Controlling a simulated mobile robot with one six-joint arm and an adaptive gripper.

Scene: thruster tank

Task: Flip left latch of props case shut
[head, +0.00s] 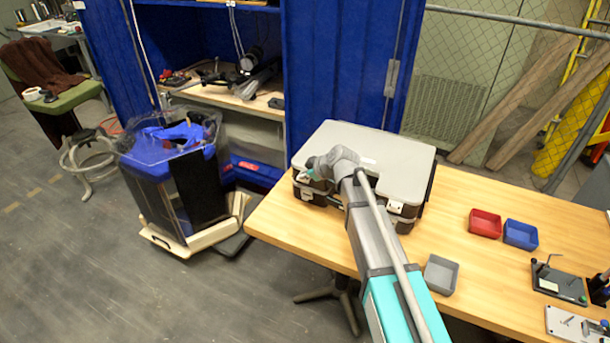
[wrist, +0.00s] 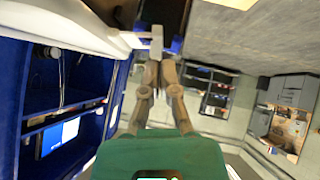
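The props case (head: 395,155) lies on the wooden table with its grey lid down on its black body. A pale left latch (head: 306,195) shows on the front face near the left corner; I cannot tell its exact angle. The right latch (head: 396,207) is farther right on the same face. My gripper (head: 318,168) is at the case's left front, partly hidden by my wrist. In the wrist view my gripper (wrist: 157,62) has its fingers close together, with the case's dark side (wrist: 165,15) just beyond the tips. I cannot tell whether they touch it.
A red bin (head: 485,223), a blue bin (head: 521,235) and a grey bin (head: 440,275) stand on the table (head: 500,275) right of the case. Small fixtures stand at the far right.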

